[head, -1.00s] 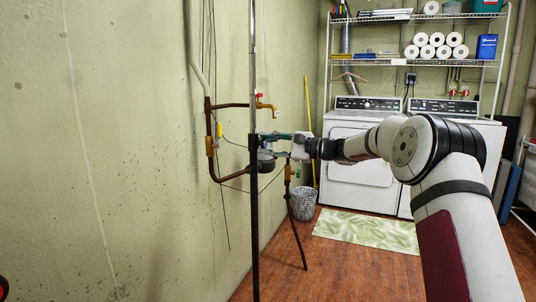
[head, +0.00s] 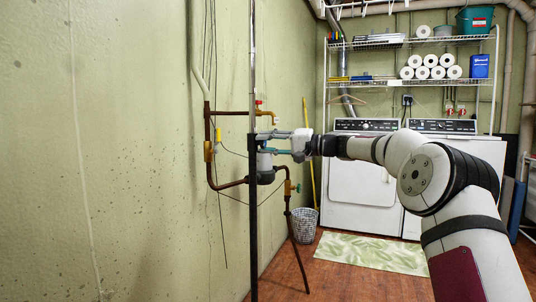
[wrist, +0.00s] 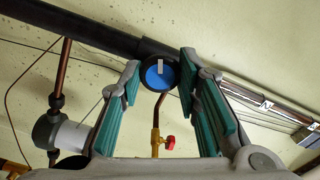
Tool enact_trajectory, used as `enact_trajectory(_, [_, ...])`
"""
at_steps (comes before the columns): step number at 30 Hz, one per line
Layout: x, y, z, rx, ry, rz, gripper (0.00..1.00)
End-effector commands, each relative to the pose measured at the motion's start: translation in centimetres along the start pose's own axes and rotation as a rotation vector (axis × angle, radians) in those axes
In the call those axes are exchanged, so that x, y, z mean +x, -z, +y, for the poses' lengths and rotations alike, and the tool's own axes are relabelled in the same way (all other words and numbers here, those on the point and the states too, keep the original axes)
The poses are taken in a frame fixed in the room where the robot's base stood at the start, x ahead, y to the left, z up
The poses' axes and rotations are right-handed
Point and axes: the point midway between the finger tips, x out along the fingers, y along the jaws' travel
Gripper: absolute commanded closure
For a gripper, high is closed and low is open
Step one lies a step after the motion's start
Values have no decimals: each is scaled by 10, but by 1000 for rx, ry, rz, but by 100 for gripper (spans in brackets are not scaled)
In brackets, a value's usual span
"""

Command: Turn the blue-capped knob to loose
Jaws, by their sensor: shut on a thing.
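The blue-capped knob (wrist: 159,76) shows in the wrist view as a round black knob with a blue face and a white mark pointing to the top of the picture. It sits at a dark pole (wrist: 95,37). My gripper (wrist: 157,75) has its teal-padded fingertips on either side of the knob and is shut on it. In the head view my gripper (head: 276,143) reaches from the right to the dark vertical pole (head: 253,225); the knob's face cannot be made out there.
A grey cylindrical fitting (head: 265,165) is just below my gripper. A wall is on the left, a wastebasket (head: 305,225) and washer (head: 362,180) behind.

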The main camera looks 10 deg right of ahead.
Motion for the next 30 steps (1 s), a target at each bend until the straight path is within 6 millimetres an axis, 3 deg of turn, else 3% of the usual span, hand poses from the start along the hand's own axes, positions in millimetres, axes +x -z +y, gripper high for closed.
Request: enact_trajectory(30, [1,-1,1,-939,3,-4,98])
